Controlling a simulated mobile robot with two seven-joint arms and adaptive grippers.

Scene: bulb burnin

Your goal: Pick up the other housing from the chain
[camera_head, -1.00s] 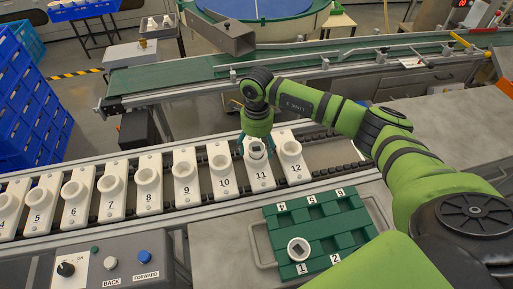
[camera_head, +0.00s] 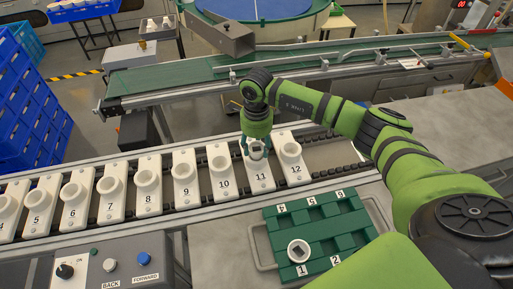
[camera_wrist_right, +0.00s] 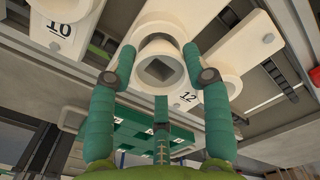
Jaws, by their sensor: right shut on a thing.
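A white round housing with a dark square opening (camera_head: 256,146) sits at holder 11 (camera_head: 261,179) of the chain. My right gripper (camera_head: 256,150) is over it and shut on it, with its green fingers around the rim. In the right wrist view the same housing (camera_wrist_right: 160,68) is between two fingers, with a third finger below it. I cannot tell whether it has left its holder. Another white housing (camera_head: 299,250) stands in slot 1 of the green tray (camera_head: 330,228). My left gripper is not in view.
Neighbouring white holders 10 (camera_head: 223,180) and 12 (camera_head: 294,166) stand close on either side. A control box (camera_head: 105,265) with a knob and buttons is at the front left. A green belt conveyor (camera_head: 180,75) runs behind. The tray's other slots are empty.

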